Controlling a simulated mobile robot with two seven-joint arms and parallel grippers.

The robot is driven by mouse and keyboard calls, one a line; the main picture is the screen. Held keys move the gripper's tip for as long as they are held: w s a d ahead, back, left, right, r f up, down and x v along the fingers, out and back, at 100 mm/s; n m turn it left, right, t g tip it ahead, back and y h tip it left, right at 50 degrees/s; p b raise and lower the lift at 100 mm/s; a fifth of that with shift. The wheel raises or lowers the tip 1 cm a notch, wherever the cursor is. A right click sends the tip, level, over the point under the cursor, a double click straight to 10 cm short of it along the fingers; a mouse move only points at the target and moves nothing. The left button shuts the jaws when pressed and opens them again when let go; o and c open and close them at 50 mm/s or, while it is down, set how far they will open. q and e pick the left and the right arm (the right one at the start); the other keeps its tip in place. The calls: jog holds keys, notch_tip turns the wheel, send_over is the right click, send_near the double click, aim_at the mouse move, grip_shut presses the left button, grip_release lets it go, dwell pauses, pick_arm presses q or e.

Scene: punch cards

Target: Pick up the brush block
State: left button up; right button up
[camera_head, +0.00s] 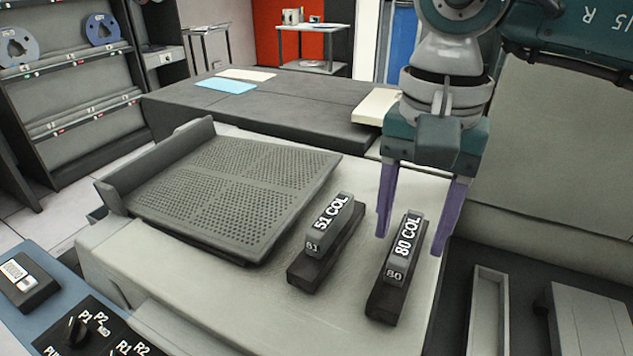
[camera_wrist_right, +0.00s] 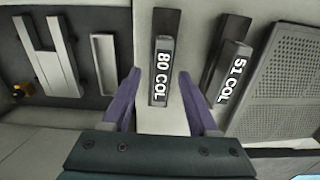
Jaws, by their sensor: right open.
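Two dark brush blocks with grey tops stand side by side on the pale machine top. One is labelled 80 COL (camera_head: 400,262) and the other, to its left, 51 COL (camera_head: 328,238). My right gripper (camera_head: 409,244) is open and empty, its purple fingers pointing down on either side of the 80 COL block. In the right wrist view, the 80 COL block (camera_wrist_right: 161,58) lies between the open fingertips (camera_wrist_right: 159,74), and the 51 COL block (camera_wrist_right: 232,70) is to the right, outside them. Whether the fingers touch the block I cannot tell. My left gripper is not in view.
A perforated grey tray (camera_head: 222,190) lies left of the blocks. A control panel with knobs (camera_head: 78,330) is at the lower left. A dark table (camera_head: 290,118) stands behind. A narrow light tray (camera_head: 488,310) is at the lower right.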

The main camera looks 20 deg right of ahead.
jog(key=shift+a+f, duration=0.1)
jog(key=shift+f, duration=0.75)
jog(key=shift+c, duration=0.3)
grip_shut()
